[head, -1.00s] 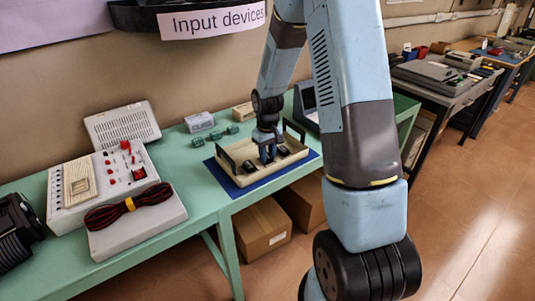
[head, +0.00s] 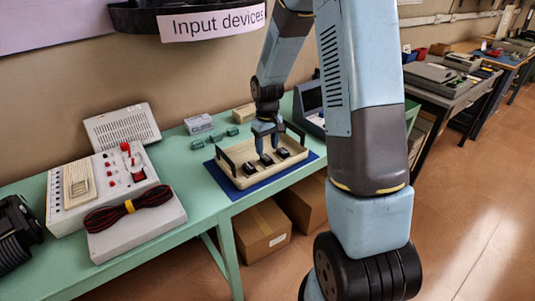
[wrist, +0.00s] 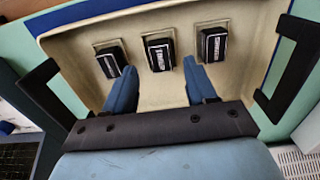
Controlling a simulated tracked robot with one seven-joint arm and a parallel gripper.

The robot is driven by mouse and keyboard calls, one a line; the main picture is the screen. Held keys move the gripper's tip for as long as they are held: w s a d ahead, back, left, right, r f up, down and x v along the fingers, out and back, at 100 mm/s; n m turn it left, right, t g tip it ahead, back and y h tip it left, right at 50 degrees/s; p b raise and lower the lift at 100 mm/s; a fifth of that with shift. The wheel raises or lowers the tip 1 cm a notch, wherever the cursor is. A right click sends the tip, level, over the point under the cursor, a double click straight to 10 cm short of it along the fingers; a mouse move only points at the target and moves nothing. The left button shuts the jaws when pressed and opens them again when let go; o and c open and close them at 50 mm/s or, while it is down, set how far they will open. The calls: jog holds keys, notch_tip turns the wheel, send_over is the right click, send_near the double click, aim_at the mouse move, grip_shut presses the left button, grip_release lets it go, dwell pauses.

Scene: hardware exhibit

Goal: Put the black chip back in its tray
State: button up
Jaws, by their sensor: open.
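The cream tray (head: 270,174) with black end handles lies on a blue mat (head: 228,186) on the green bench. Three black chips with pale label strips sit in a row in it, each over its own square recess: left (wrist: 110,62), middle (wrist: 159,53) and right (wrist: 213,45). They also show in the head view, with the middle chip (head: 266,160) under my gripper (head: 267,142). In the wrist view, my gripper (wrist: 160,68) is open and empty, its blue fingers on either side of the middle chip's near side, apart from it. How deep the chips sit is unclear.
Small green blocks (head: 215,136), a small pale box (head: 199,122) and a cardboard box (head: 242,112) stand behind the tray. A dark-screened device (head: 310,104) is at its right rear. A white panel with a coiled cable (head: 128,208) is left.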

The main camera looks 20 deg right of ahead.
aim_at(267, 158)
jog(key=s+r+m+t, duration=0.1)
jog(key=s+r, duration=0.5)
jog(key=r, duration=0.5)
jog(key=s+r+m+t, duration=0.1)
jog(key=s+r+t, duration=0.1)
jog(key=s+r, duration=0.65)
jog(key=s+r+m+t, duration=0.1)
jog(key=s+r+t, duration=0.1)
jog(key=s+r, duration=0.6)
jog(key=s, duration=0.5)
jog(key=shift+s+r+m+t, duration=0.3)
jog(key=shift+s+r, duration=0.05)
jog(key=shift+s, duration=0.05)
